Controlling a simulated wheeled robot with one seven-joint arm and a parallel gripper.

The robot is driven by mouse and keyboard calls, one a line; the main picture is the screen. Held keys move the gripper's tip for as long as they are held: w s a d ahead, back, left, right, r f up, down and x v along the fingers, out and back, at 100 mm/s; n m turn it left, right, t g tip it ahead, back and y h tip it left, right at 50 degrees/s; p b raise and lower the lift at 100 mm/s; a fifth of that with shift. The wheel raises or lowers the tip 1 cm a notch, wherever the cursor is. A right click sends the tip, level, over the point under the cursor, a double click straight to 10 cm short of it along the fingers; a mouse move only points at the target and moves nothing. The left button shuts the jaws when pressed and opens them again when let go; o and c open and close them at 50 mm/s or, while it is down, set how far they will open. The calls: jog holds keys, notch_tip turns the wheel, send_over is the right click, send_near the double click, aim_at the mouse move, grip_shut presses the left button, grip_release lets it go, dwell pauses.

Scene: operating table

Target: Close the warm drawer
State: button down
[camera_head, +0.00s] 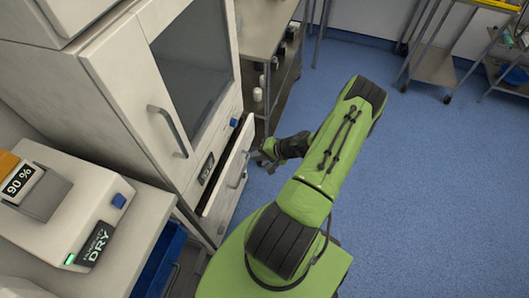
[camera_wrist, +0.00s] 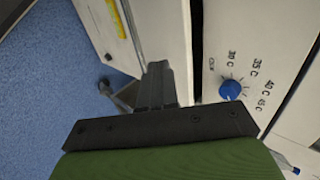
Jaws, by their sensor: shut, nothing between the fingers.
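The white drawer (camera_head: 230,168) under the glass-doored cabinet is pulled partly out, with a gap between its front and the cabinet face. Its front carries a grey bar handle (camera_head: 239,171). My gripper (camera_head: 263,157) is at the drawer's outer front side, near its far end. In the wrist view my gripper (camera_wrist: 157,70) is shut and empty, its tips close against the white drawer front (camera_wrist: 165,30); I cannot tell whether they touch. A blue knob (camera_wrist: 231,90) with temperature marks sits on the cabinet panel beyond the dark gap.
The cabinet's glass door (camera_head: 190,65) is shut above the drawer. A device with a DRY label (camera_head: 92,243) stands on the counter at the lower left, above a blue bin (camera_head: 160,262). A metal cart (camera_head: 265,30) stands beyond the cabinet. Blue floor (camera_head: 420,190) to the right is clear.

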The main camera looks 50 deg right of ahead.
aim_at(233, 152)
jog(key=w, duration=0.1)
jog(key=w+a+f, duration=0.1)
jog(key=w, duration=0.2)
jog(key=shift+w+a+f, duration=0.1)
jog(key=shift+a+f, duration=0.2)
jog(key=shift+a, duration=0.05)
jog(key=shift+w+a, duration=0.15)
jog(key=shift+w, duration=0.45)
jog(key=shift+w+a+b, duration=0.25)
jog(key=shift+w, duration=0.4)
jog(key=shift+w+a+b, duration=0.2)
jog(key=shift+w, duration=0.4)
jog(key=shift+s, duration=0.1)
